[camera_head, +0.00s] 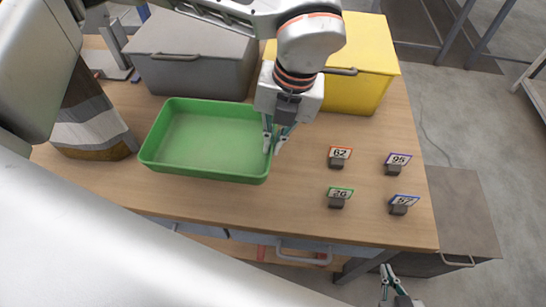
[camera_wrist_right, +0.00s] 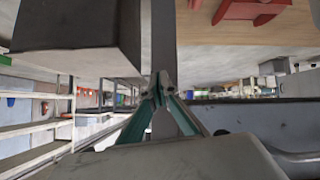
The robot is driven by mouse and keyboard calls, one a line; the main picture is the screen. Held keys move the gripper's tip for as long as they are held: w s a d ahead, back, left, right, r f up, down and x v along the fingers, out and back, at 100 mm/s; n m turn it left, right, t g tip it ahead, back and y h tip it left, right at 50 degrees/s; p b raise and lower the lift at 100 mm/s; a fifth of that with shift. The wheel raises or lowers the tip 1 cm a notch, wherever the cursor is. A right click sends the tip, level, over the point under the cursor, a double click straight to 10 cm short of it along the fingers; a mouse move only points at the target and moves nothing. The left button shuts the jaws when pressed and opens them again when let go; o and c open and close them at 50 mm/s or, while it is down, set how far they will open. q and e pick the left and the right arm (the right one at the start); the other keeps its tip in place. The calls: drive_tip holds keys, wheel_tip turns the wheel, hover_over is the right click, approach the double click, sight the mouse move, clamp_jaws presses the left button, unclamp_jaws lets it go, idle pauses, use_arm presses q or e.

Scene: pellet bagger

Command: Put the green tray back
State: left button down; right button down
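The green tray (camera_head: 205,168) sits on the wooden table, left of centre in the head view, and looks empty. My left gripper (camera_head: 273,147) points down at the tray's right rim. Its two fingers are a little apart, one on the inner side of the rim and one on the outer side. I cannot tell whether they touch the rim. My right gripper (camera_head: 387,284) is low in the head view, off the table's front edge. In the right wrist view its fingertips (camera_wrist_right: 158,90) meet with nothing between them.
A grey box (camera_head: 190,75) and a yellow box (camera_head: 360,90) stand behind the tray. A paper bag (camera_head: 90,128) is left of the tray. The table (camera_head: 300,205) is bare between tray and tags.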

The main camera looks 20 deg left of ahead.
sight(273, 170)
use_arm(q)
wheel_tip(273, 170, down, 7)
drive_tip(key=shift+r+b, duration=0.2)
drive_tip(key=shift+b, duration=0.2)
drive_tip(key=c, duration=2.3)
unclamp_jaws()
drive_tip(key=shift+r, duration=0.1)
drive_tip(key=r, duration=0.4)
drive_tip(key=d+r+p, duration=0.1)
drive_tip(key=r, duration=0.3)
drive_tip(key=d+r, duration=0.1)
drive_tip(key=r, duration=0.2)
drive_tip(key=shift+w+r, duration=0.3)
drive_tip(key=shift+r, duration=0.1)
